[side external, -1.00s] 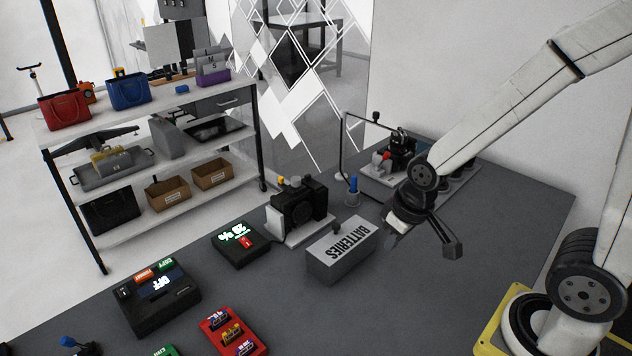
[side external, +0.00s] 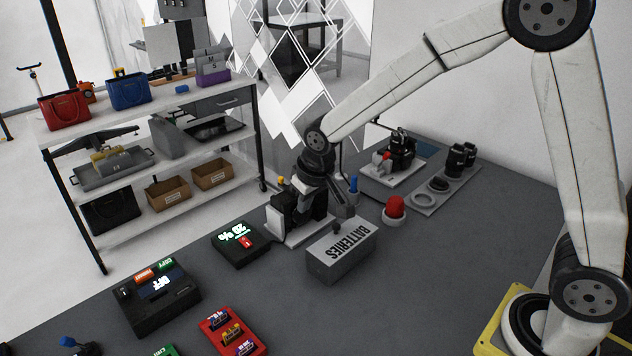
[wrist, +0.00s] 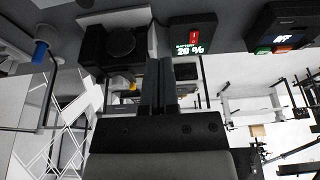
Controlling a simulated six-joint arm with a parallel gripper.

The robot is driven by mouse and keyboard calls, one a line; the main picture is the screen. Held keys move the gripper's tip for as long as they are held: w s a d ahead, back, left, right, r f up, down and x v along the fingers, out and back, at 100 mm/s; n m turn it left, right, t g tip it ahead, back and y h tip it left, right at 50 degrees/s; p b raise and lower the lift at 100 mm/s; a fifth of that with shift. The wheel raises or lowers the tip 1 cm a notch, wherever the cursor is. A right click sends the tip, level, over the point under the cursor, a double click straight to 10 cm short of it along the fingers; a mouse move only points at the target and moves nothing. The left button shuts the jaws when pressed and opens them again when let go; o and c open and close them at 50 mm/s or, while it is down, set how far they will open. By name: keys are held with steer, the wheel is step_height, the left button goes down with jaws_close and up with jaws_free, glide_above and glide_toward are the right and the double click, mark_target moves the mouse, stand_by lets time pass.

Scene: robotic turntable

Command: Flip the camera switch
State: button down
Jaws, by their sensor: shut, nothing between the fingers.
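The black camera (side external: 290,215) sits on a light grey stand near the middle of the table's far edge, partly hidden by my arm's end. It also shows in the wrist view (wrist: 105,47), its round lens toward the upper left of my fingers. My gripper (wrist: 160,62) is shut and empty, its fingers beside the camera in that view; I cannot tell if they touch it. A black box with a green "20 %" display (side external: 228,250) stands left of the camera and carries a red switch (wrist: 194,37). No switch on the camera itself is clearly visible.
A grey BATTERIES box (side external: 340,262) stands just in front of the camera. A blue-topped holder (side external: 353,186) and a red button (side external: 396,206) are to the right. A black "OFF" control box (side external: 160,305) and a red panel (side external: 215,325) are at the front left.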

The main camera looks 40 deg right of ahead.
glide_above(247, 243)
steer(key=s, duration=0.3)
steer(key=shift+s+f+t, duration=0.15)
steer(key=shift+s+t, duration=0.05)
steer(key=shift+t, duration=0.2)
steer(key=shift+f, duration=0.2)
steer(key=shift+s+x, duration=0.15)
steer(key=shift+x, duration=3.25)
steer(key=shift+s+x, duration=0.2)
steer(key=shift+x, duration=3.15)
steer(key=shift+f, duration=0.25)
steer(key=shift+w+f, duration=0.15)
steer(key=shift+s, duration=0.2)
steer(key=shift+s+f, duration=0.1)
steer(key=shift+s, duration=0.6)
